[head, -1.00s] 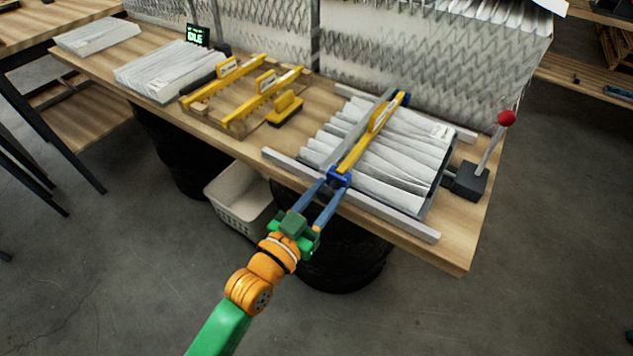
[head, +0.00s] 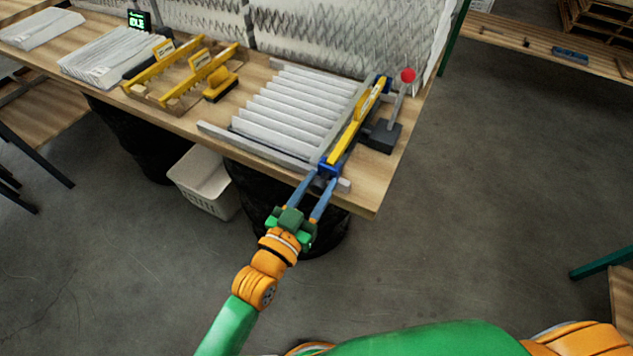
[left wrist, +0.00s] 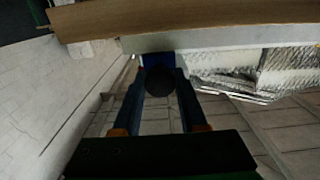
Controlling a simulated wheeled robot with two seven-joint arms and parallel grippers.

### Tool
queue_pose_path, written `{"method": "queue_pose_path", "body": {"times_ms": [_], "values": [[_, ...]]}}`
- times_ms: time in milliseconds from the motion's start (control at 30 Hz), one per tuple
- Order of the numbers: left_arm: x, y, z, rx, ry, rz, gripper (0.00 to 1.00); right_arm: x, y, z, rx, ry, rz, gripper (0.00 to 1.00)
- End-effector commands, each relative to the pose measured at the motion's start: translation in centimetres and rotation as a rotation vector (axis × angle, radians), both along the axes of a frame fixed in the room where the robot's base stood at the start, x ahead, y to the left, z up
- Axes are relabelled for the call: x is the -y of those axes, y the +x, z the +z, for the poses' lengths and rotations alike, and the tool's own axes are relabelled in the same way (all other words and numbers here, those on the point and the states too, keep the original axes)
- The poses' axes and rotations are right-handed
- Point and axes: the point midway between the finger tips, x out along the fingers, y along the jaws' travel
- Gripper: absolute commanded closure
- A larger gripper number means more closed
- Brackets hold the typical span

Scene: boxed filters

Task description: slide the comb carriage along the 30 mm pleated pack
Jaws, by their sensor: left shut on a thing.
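The pleated pack (head: 292,108) is white, with even, parallel pleats, and lies between grey rails on the bench. The comb carriage (head: 338,157), with a yellow comb bar, a grey bar and blue ends, spans the pack's right end beside the lever base. My left gripper (head: 326,174) is shut on the carriage's near blue end at the front rail. In the left wrist view, the fingers (left wrist: 158,82) close around a dark round knob below a blue block (left wrist: 157,62). My right gripper is out of view.
A lever with a red knob (head: 408,76) stands just right of the carriage. Yellow combs (head: 190,72) and another pleated pack (head: 110,55) lie to the left. A pale bin (head: 203,182) is under the bench.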

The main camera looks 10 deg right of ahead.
Motion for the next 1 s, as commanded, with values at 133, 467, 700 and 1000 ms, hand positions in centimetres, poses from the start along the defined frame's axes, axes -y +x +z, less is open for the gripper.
{"method": "queue_pose_path", "body": {"times_ms": [133,467,700,1000], "values": [[0.0,0.0,0.0,-0.002,-0.001,0.0,1.0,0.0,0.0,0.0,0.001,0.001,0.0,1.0],[0.0,0.0,0.0,-0.001,-0.002,0.0,0.3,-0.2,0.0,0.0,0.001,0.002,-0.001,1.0],[0.0,0.0,0.0,0.0,-0.001,0.0,0.3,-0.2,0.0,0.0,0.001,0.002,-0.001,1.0],[-3.0,-4.2,-0.3,-0.004,0.002,-0.001,0.3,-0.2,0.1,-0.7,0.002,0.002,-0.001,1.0]]}}
